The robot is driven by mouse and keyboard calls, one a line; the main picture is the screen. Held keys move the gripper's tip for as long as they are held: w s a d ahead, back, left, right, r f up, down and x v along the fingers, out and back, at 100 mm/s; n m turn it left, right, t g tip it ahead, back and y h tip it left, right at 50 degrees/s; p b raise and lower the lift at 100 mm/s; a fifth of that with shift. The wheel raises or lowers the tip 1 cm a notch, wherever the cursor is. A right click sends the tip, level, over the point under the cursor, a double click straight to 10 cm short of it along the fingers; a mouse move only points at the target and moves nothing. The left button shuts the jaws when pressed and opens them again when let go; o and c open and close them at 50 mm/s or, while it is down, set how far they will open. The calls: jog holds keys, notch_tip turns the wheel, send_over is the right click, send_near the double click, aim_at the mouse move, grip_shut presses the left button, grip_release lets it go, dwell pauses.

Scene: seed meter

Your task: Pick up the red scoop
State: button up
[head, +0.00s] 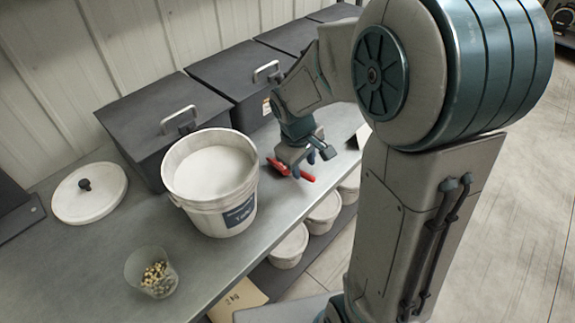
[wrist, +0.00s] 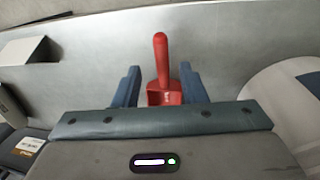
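The red scoop (head: 279,167) lies on the grey bench right of the white bucket, partly hidden under my gripper (head: 303,158) in the head view. In the wrist view the scoop (wrist: 161,60) has its handle pointing up the picture and its bowl between the two blue fingers of my gripper (wrist: 161,88). The fingers are apart, with a gap visible on the left of the bowl. The right finger looks very close to the bowl; I cannot tell whether it touches.
The white bucket (head: 222,222) of pale powder stands left of my gripper. A clear cup of seeds (head: 151,272) and a round white lid (head: 90,194) are farther left. Dark lidded bins (head: 160,118) line the wall. White tubs (head: 289,247) stand below the bench (head: 215,262).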

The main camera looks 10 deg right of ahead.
aim_at(304, 173)
jog(key=f, duration=0.4)
jog(key=shift+w+d+f, duration=0.15)
jog(key=shift+d+f, duration=0.15)
jog(key=shift+f, duration=0.05)
grip_shut()
jog(key=shift+r, duration=0.5)
jog(key=r, duration=0.3)
jog(key=shift+s+d+r, duration=0.3)
jog(key=shift+r, duration=0.1)
jog(key=s+d+r, duration=0.6)
jog(key=s+d, duration=0.1)
jog(key=shift+s+d, duration=0.25)
jog(key=shift+d, duration=0.15)
